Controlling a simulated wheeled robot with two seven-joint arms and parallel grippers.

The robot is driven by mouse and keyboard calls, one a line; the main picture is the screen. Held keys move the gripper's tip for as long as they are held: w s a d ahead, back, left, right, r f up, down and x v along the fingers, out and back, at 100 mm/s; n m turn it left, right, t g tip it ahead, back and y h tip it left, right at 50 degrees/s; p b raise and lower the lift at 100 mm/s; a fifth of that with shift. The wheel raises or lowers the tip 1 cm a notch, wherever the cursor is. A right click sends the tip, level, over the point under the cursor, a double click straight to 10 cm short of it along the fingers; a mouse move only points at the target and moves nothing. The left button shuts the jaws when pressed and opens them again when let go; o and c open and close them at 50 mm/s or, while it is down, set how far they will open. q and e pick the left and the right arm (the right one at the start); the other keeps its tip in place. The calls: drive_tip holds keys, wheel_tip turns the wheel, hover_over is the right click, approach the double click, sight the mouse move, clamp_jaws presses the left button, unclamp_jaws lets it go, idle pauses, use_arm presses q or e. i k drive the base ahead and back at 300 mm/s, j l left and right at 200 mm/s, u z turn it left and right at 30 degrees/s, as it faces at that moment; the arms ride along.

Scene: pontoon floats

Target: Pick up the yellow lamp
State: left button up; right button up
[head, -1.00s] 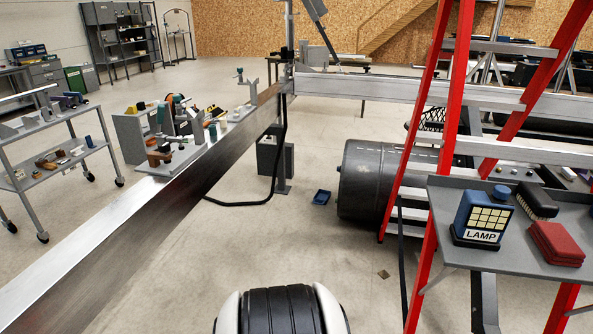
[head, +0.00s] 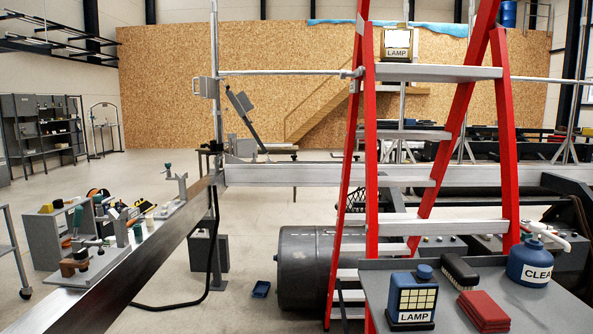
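A yellow lamp (head: 398,43) with a dark handle and a white LAMP label stands upright on the top step of the red ladder (head: 370,150). A second lamp (head: 412,302), blue with a pale yellow grid front and the same label, stands on the grey shelf on the ladder's near side. Neither of my grippers shows in the head view, so nothing of mine is seen near either lamp.
The grey shelf (head: 390,269) also holds a dark brush (head: 459,270), a red folded cloth (head: 484,311) and a blue bottle (head: 529,264). A dark drum (head: 304,268) lies behind the ladder. Floor between beam and drum is mostly clear.

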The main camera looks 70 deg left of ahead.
sight(395, 43)
drive_tip(key=u, duration=1.65)
drive_tip(key=i+j, duration=0.35)
drive_tip(key=j, duration=0.15)
drive_tip(key=i+j+z, duration=0.25)
drive_tip(key=j+z, duration=0.3)
drive_tip(key=i+j+z, duration=0.25)
drive_tip(key=j, duration=0.15)
drive_tip(key=j+z, duration=0.25)
drive_tip(key=k+j, duration=0.05)
